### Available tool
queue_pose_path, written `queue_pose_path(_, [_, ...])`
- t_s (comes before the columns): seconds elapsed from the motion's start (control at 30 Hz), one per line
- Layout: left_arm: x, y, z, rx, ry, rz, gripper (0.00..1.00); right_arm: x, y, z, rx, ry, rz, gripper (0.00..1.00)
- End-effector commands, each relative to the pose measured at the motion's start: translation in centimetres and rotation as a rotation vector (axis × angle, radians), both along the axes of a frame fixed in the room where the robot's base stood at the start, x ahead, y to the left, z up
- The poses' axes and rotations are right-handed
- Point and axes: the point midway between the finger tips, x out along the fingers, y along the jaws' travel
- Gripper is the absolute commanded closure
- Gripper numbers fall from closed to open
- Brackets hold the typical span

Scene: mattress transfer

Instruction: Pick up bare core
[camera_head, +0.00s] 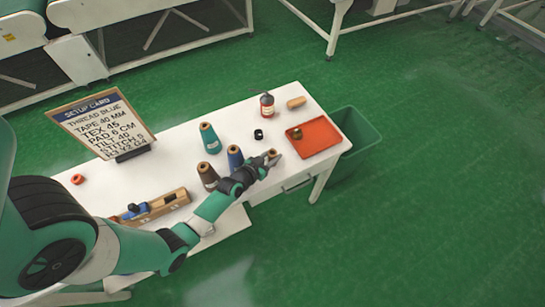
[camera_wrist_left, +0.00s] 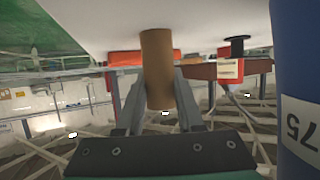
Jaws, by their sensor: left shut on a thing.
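The bare core (camera_head: 273,153) is a plain tan-brown tube near the front right of the white table (camera_head: 180,140). My left gripper (camera_head: 271,160) has its fingers closed around it. In the left wrist view the core (camera_wrist_left: 157,62) stands between the two grey fingers (camera_wrist_left: 160,95), which press on its sides. I cannot tell whether its end touches the table. A blue cone (camera_head: 235,158) stands just left of the gripper; in the wrist view it is a large blue shape (camera_wrist_left: 298,100) with a "75" label at the right edge. My right gripper is not in view.
A brown cone (camera_head: 208,177), teal cone (camera_head: 210,139), bottle (camera_head: 267,106) and wooden holder (camera_head: 160,206) share the table. A green bin (camera_head: 358,138) stands beyond the right edge.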

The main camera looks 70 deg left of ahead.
Motion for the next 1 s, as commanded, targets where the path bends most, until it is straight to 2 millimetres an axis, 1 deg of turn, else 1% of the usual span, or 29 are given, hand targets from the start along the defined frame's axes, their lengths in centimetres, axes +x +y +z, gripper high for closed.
queue_pose_path(0.17, [0.0,0.0,0.5,0.000,0.000,0.000,1.00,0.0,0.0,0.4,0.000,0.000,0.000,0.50])
queue_pose_path(0.27, [0.0,0.0,1.6,0.000,-0.001,0.000,1.00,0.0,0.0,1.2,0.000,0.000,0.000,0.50])
queue_pose_path(0.37, [0.0,0.0,3.5,0.000,-0.001,0.000,1.00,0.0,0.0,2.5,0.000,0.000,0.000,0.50])
queue_pose_path(0.4, [-0.2,-0.3,4.3,0.001,0.000,0.000,1.00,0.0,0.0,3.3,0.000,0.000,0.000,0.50])
queue_pose_path(0.47, [-0.9,-1.3,5.8,0.001,0.003,-0.003,1.00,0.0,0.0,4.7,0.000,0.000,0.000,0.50])
queue_pose_path(0.57, [-2.3,-3.1,8.6,0.001,0.003,-0.004,1.00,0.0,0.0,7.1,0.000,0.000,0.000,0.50])
queue_pose_path(0.63, [-3.3,-4.5,10.4,0.003,0.001,-0.006,1.00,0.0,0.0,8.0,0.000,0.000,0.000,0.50])
queue_pose_path(0.67, [-3.8,-5.3,10.0,0.001,0.005,-0.007,1.00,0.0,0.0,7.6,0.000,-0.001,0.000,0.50])
queue_pose_path(0.7, [-4.5,-6.1,10.3,0.003,0.005,-0.007,1.00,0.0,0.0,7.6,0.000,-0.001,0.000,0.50])
queue_pose_path(0.83, [-6.3,-8.7,11.1,0.002,0.004,-0.010,1.00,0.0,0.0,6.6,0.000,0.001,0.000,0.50])
queue_pose_path(0.9, [-7.1,-9.7,11.8,0.003,0.001,-0.009,1.00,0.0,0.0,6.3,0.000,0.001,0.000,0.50])
queue_pose_path(1.0, [-7.9,-10.7,12.4,0.001,0.003,-0.008,1.00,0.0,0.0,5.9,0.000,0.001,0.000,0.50])
